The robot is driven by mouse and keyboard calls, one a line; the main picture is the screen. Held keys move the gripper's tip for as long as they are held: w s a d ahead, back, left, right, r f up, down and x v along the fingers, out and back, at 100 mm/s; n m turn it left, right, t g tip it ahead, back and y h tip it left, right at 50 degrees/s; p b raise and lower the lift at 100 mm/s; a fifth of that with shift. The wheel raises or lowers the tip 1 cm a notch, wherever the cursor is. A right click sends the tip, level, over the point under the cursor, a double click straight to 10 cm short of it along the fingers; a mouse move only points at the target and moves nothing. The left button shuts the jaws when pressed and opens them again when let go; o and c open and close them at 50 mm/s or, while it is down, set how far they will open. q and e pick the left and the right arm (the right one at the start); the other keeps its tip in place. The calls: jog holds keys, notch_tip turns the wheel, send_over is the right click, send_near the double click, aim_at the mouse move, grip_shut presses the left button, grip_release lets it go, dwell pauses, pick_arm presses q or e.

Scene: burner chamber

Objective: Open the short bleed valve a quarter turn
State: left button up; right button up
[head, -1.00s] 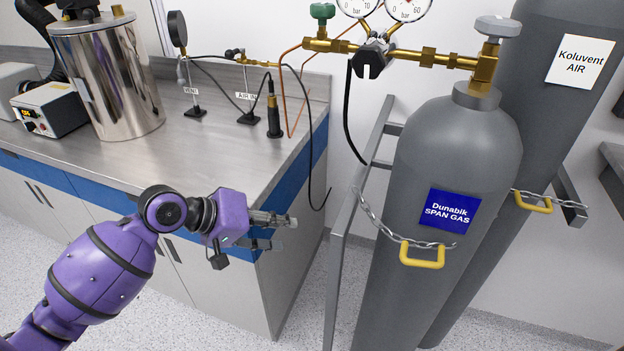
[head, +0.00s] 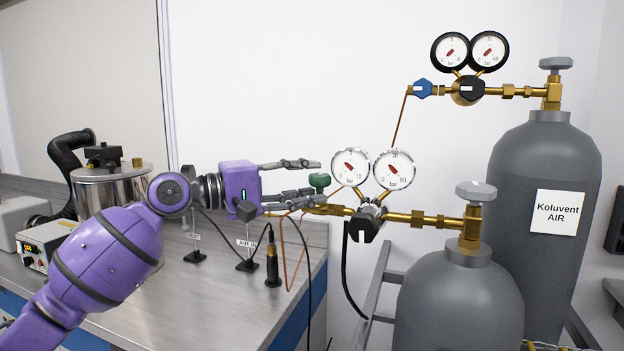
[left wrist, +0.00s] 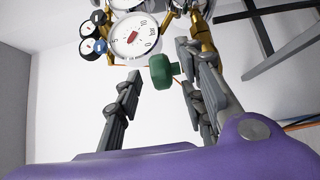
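A green knob (head: 319,181) stands on the brass line at the left of the front cylinder's regulator; I cannot tell whether it is the short bleed valve. My left gripper (head: 316,174) is open and empty, pointing right, with its fingertips beside the knob in the head view. In the left wrist view the green knob (left wrist: 162,71) shows between the two spread fingers of the left gripper (left wrist: 158,60), nearer the right-hand finger. I cannot tell whether a finger touches it. My right gripper is not in view.
Two white gauges (head: 350,169) and a black regulator knob (head: 364,226) sit right of the green knob. A grey front cylinder (head: 458,305) and the Koluvent AIR cylinder (head: 543,170) stand at right. Thin hoses and the AIR IN stand (head: 247,264) are below my gripper.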

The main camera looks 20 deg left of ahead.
pick_arm(q)
jog(key=shift+x, duration=0.8)
